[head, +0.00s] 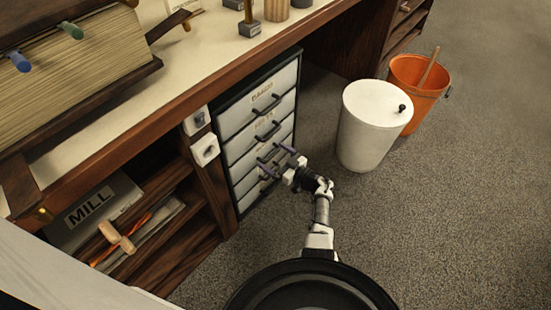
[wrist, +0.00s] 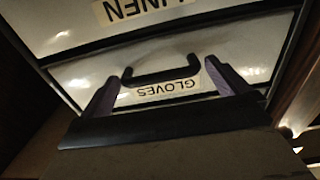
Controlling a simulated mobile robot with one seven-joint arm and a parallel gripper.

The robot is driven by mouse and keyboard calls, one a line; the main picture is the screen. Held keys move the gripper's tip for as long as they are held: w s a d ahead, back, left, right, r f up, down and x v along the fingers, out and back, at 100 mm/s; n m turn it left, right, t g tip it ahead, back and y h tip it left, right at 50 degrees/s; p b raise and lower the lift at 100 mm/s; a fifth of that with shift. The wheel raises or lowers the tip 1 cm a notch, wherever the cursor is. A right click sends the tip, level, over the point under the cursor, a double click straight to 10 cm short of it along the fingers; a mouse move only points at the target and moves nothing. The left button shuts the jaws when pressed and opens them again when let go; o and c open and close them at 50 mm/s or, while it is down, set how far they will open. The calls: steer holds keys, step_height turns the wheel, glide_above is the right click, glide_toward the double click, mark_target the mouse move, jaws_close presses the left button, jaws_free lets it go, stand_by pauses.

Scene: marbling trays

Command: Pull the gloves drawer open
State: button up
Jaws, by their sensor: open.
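The gloves drawer (wrist: 70,82) has a pale front with a GLOVES label, upside down in the wrist view. Its dark bar handle (wrist: 162,76) shows between the two purple fingers of my gripper (wrist: 164,84). The fingers are spread wide, one to each side of the handle, and hold nothing. I cannot tell whether they touch the drawer front. In the head view my gripper (head: 272,158) is at the lower drawers of the pale drawer unit (head: 238,115). The drawer fronts look flush there, and the label of the drawer at my gripper is not readable.
A white lidded bin (head: 368,135) and an orange bucket (head: 418,88) stand on the floor to the right. Open shelves (head: 190,245) are left of the drawers. Carpet in front is clear.

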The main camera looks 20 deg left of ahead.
steer(key=c, duration=1.1)
steer(key=shift+o, duration=0.2)
steer(key=p+v, duration=0.6)
steer(key=v, duration=1.5)
steer(key=shift+s, duration=0.2)
steer(key=shift+d, duration=0.1)
steer(key=o, duration=1.1)
steer(key=shift+c, duration=0.2)
steer(key=shift+d, duration=0.15)
